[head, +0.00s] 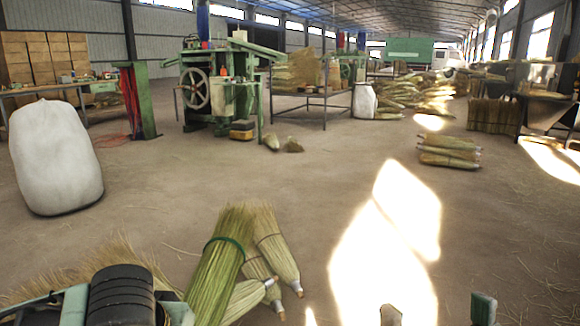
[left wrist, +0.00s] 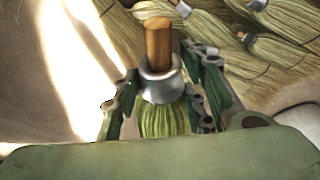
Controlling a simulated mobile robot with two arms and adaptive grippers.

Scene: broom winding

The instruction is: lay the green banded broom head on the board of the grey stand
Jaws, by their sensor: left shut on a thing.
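The green banded broom head (head: 214,270) is at the bottom left of centre in the head view, bristles pointing away, with a dark green band around it. Its near end is hidden. In the left wrist view, my left gripper (left wrist: 160,95) is shut on a broom head with greenish straw (left wrist: 165,120), a metal collar and a wooden stub; it looks like the green one, though no band shows there. The left fingers are hidden in the head view. My right gripper (head: 437,314) shows two fingertips wide apart, nothing between them. I cannot identify the grey stand for sure.
Other broom heads (head: 278,255) lie beside the green one, and also show in the left wrist view (left wrist: 285,48). A white sack (head: 55,155) stands at left. A green winding machine (head: 215,90) and a thin-legged table (head: 310,93) stand further back.

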